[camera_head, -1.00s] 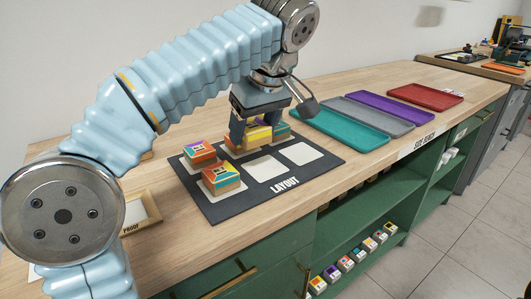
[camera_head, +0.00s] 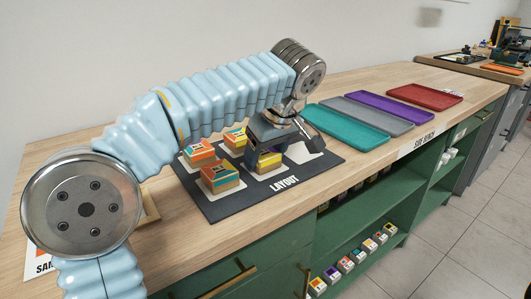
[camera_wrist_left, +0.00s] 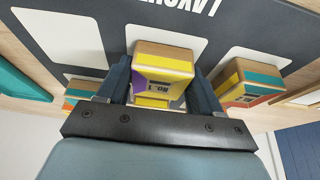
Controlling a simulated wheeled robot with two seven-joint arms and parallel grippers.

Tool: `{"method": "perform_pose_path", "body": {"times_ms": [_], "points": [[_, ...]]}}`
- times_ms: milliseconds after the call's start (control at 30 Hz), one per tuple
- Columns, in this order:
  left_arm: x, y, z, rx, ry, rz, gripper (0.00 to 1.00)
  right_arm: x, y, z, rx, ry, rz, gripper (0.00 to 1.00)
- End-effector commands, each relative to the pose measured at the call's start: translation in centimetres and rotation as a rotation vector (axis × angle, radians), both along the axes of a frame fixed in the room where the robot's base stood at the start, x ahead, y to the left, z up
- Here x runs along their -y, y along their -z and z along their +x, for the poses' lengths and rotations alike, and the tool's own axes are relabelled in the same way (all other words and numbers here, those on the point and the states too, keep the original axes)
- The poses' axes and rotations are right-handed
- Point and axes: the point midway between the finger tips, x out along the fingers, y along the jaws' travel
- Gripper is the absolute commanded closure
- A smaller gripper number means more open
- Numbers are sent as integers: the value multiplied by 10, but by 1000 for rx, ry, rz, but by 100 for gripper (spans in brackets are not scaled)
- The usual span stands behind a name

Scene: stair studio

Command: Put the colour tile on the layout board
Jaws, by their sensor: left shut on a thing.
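My left gripper (camera_head: 268,155) is shut on a yellow and purple colour tile (camera_head: 268,164), low over the front middle of the dark layout board (camera_head: 230,207). The wrist view shows the tile (camera_wrist_left: 163,72) between both fingers, with a white cell (camera_wrist_left: 160,36) just beyond it. I cannot tell whether the tile touches the board. My gripper hides part of the back row. My right gripper is out of view.
Teal (camera_head: 345,126), grey (camera_head: 380,116), purple (camera_head: 388,105) and red (camera_head: 425,96) trays lie to the right of the board. A wooden proof frame (camera_head: 150,206) stands left of it, partly behind my arm. Small blocks (camera_head: 345,264) sit on the lower green shelf.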

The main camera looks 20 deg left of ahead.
Motion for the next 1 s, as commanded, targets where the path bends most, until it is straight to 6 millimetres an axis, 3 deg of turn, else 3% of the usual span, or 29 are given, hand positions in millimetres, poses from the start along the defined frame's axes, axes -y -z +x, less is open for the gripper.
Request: {"method": "perform_pose_path", "body": {"times_ms": [33, 200, 567, 1000], "points": [[0, 2, 0, 0, 0, 0, 33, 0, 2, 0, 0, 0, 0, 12], [0, 1, 0, 0, 0, 0, 9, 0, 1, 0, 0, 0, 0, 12], [1, -6, 0, 1, 0, 0, 9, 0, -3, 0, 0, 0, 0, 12], [33, -92, -18, 1, 2, -1, 9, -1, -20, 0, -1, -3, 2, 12]]}}
